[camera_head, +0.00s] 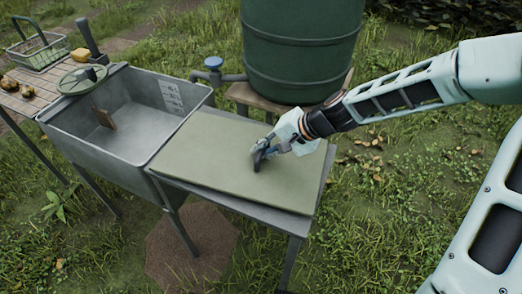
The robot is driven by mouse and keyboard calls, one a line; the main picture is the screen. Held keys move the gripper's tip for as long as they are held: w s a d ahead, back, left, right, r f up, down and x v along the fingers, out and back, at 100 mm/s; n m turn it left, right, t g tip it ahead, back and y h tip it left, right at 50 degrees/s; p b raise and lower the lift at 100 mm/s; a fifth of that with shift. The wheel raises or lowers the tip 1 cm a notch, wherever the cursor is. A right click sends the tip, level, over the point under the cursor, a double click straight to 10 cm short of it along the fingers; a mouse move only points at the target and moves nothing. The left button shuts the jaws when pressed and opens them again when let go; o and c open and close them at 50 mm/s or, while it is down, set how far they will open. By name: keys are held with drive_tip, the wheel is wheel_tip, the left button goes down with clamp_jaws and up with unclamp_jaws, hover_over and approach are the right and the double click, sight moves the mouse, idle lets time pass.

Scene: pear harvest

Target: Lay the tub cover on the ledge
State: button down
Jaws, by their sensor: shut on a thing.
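The tub cover (215,150), a flat olive-green board, lies over the grey metal ledge (297,221) to the right of the tub. It is turned slightly against the ledge, and a strip of bare ledge shows along the front and right edges. I cannot tell whether it rests flat everywhere. My gripper (259,158) is shut at the cover's upper right part. Its fingers hide what they grip there. The grey tub (90,151) stands open to the left of the cover.
A green barrel (300,50) stands behind the ledge, with a blue-capped tap (213,63) beside it. A round green disc (82,79) sits at the tub's far-left corner. A slatted table (38,97) with a wire basket (38,50) stands left. Grass surrounds everything.

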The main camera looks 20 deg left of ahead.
drive_tip(key=shift+w+d+f, duration=0.1)
drive_tip(key=shift+f, duration=0.15)
drive_tip(key=c, duration=1.9)
unclamp_jaws()
drive_tip(key=shift+w, duration=0.1)
drive_tip(key=v, duration=1.2)
